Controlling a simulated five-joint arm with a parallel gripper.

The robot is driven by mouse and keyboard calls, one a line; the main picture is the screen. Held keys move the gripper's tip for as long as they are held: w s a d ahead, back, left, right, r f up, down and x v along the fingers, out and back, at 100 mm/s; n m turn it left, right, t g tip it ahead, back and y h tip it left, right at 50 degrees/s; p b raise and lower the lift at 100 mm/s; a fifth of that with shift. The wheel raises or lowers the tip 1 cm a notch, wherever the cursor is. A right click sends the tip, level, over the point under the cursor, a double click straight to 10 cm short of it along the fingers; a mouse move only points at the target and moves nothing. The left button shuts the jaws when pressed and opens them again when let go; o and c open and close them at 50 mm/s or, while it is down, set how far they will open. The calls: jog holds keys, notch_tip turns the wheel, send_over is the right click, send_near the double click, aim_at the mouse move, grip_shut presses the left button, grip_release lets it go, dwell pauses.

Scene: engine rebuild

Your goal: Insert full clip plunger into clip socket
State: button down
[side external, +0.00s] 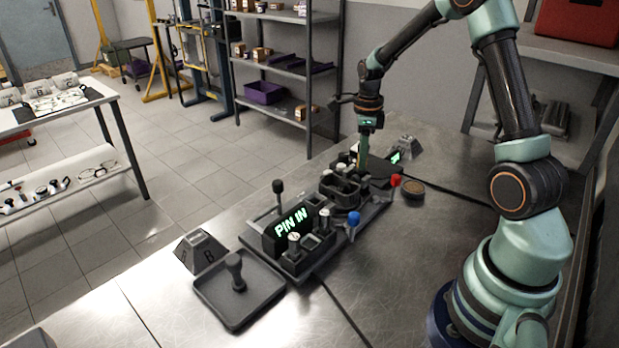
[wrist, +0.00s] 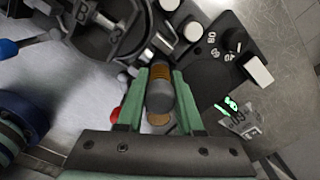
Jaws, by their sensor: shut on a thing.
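My gripper (wrist: 160,74) points down at the far part of the dark fixture on the bench; it also shows in the side view (side external: 363,165). In the wrist view its green fingers are shut on a dark grey cylinder with a copper-coloured coil (wrist: 161,92), which looks like the clip plunger. The cylinder's far end is hidden. A dark fixture with a round opening and a letter B (wrist: 95,30) lies beyond the fingertips, to the upper left. I cannot tell which part is the clip socket, nor whether the plunger touches it.
A lit "PIN IN" display (side external: 290,225) stands mid-fixture, near a black-knobbed lever (side external: 278,188). Blue (side external: 354,218) and red (side external: 396,180) knobs stick out on the near side. A round dish (side external: 413,189) sits to the right. A tray (side external: 215,305) lies at the front left.

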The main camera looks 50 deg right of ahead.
jog(key=shift+f, duration=1)
dwell(0.6)
